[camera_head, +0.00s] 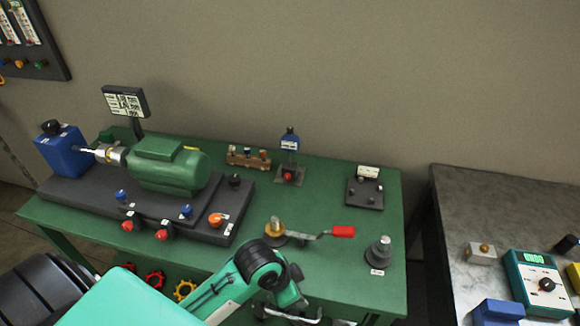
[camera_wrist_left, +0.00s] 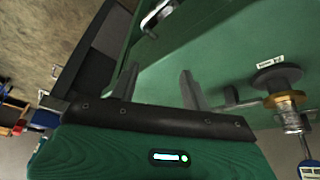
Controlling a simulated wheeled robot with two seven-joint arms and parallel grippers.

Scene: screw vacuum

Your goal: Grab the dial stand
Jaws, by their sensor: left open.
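A small stand with a blue top, a white label and a red knob (camera_head: 288,172) stands upright on a dark square base at the back middle of the green bench; it looks most like the dial stand. My left gripper (camera_head: 292,314) is at the bench's front edge, well in front of that stand. In the left wrist view my left gripper (camera_wrist_left: 159,70) is open, with nothing between its fingers. A dark round base with a brass collar and steel post (camera_wrist_left: 287,98) shows to their right. My right gripper is not in view.
A crank with a red handle (camera_head: 343,231) and a grey post on a round base (camera_head: 379,251) stand near the front right. A green motor assembly (camera_head: 170,168) fills the left. A second table (camera_head: 480,200) with instruments stands right. Bare bench lies between crank and blue-topped stand.

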